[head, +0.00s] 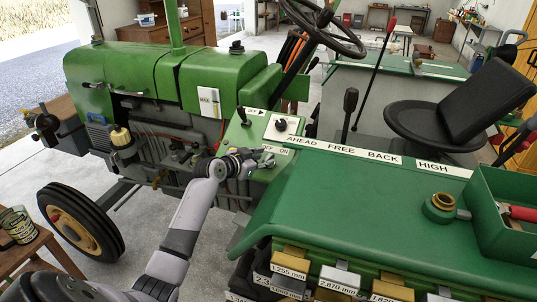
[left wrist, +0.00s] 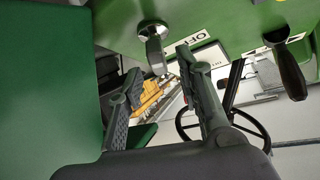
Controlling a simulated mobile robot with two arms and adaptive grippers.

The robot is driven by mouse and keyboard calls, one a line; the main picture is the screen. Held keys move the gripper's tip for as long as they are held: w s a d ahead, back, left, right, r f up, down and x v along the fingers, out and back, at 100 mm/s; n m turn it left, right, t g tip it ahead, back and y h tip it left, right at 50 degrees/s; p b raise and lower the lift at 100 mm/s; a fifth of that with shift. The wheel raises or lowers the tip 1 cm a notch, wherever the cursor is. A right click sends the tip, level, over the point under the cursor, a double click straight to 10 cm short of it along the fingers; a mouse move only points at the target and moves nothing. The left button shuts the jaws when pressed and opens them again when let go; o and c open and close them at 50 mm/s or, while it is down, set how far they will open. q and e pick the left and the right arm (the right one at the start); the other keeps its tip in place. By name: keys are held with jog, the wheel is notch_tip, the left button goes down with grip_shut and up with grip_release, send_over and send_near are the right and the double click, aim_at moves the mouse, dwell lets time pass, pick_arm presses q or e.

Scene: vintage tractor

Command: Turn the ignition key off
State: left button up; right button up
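The ignition key (left wrist: 155,50) is a silver piece on a round silver base, on the green panel in the left wrist view. A white OFF label (left wrist: 200,38) lies beside it. Which mark the key points to cannot be told. My left gripper (left wrist: 155,88) is open, with its dark fingers on either side below the key and nothing seen between them. In the head view my left gripper (head: 262,158) is at the side of the green panel, close to the OFF and ON labels (head: 274,149), and largely hides the key. My right gripper is not in view.
A black-handled lever (left wrist: 290,72) projects from the same panel. A white plate with a black knob (head: 281,124) is above the labels. The steering wheel (head: 325,22) and black seat (head: 440,112) are farther back. A green tray (head: 497,178) sits at the right.

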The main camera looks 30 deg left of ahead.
aim_at(267, 158)
pick_arm(q)
jog(key=shift+x, duration=1.15)
jog(key=shift+w+f, duration=0.1)
jog(key=shift+w, duration=0.25)
jog(key=shift+w+f, duration=0.1)
jog(key=shift+w, duration=0.15)
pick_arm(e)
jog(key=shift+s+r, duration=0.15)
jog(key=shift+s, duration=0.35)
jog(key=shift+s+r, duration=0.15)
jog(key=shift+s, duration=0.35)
pick_arm(q)
grip_shut()
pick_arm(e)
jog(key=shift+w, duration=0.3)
